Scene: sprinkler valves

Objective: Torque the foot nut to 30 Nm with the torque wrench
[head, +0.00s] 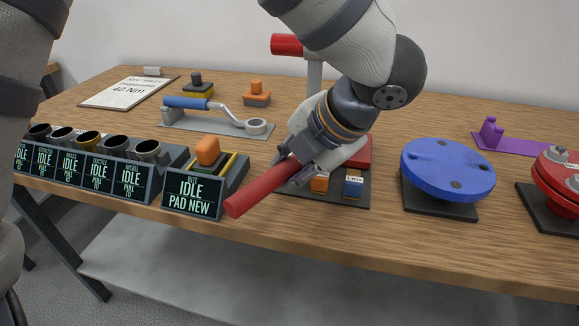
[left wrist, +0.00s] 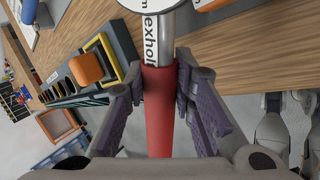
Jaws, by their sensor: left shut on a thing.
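My left gripper (head: 300,160) is shut on the red handle (head: 262,190) of a tool that looks like the torque wrench. The handle sticks out down and to the left, above the table's front edge. In the left wrist view the red handle (left wrist: 158,110) lies between the two fingers, with a silver shaft (left wrist: 157,40) marked with partly cut-off lettering beyond it. A white disc hides part of the shaft's far end. I cannot make out a foot nut. My right gripper is not in view.
A blue disc (head: 448,168) on a dark base and a red valve (head: 560,180) stand at right. Displays (head: 192,195) reading IDLE line the front left. A card (head: 128,91) reads 40 Nm. A red-topped post (head: 287,44) stands behind.

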